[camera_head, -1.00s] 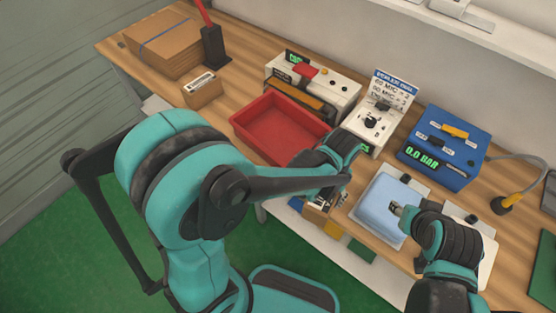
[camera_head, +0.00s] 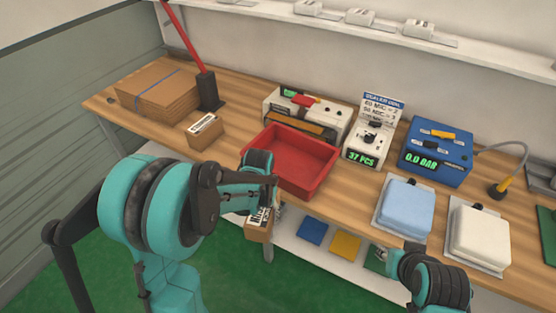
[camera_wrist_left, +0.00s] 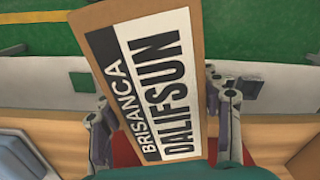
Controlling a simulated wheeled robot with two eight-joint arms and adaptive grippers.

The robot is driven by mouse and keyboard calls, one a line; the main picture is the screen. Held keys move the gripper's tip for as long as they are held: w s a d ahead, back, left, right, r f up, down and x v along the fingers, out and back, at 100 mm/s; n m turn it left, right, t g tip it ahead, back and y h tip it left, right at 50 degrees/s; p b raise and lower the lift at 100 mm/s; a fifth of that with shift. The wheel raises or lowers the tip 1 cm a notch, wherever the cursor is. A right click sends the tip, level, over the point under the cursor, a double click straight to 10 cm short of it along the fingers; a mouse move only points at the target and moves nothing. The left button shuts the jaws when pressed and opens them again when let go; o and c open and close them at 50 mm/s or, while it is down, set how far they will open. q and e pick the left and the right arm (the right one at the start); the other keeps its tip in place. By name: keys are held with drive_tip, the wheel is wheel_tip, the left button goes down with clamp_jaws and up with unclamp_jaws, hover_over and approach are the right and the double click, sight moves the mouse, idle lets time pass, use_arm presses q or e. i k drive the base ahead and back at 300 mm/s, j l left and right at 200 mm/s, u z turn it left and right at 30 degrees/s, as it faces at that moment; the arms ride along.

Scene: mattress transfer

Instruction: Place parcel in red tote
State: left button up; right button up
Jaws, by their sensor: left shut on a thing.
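The red tote (camera_head: 318,173) sits on the wooden bench, open at the top; its visible interior looks empty. My left gripper (camera_head: 275,196) is shut on a small brown parcel (camera_head: 258,231) with a black-and-white label. The parcel hangs in front of the bench edge, to the lower left of the tote and outside it. In the left wrist view the parcel (camera_wrist_left: 150,80) is tilted between the fingers, its label reading BRISANCA DALIFSUN. My right gripper (camera_head: 384,256) is in front of the bench, below a blue padded item (camera_head: 405,207); its finger state is unclear.
Another small labelled box (camera_head: 206,132) stands left of the tote. A cardboard stack (camera_head: 158,93) lies further left. A sealer (camera_head: 306,112), a counter unit (camera_head: 370,145) and a blue pressure box (camera_head: 436,152) line the back. A white padded item (camera_head: 480,237) lies at right.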

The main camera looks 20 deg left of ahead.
sight(290, 166)
drive_tip(key=i+j+z, duration=0.1)
drive_tip(key=j, duration=0.45)
drive_tip(key=i+j+z, duration=0.15)
drive_tip(key=j, duration=0.4)
drive_tip(key=i+j+z, duration=0.1)
drive_tip(key=j, duration=0.45)
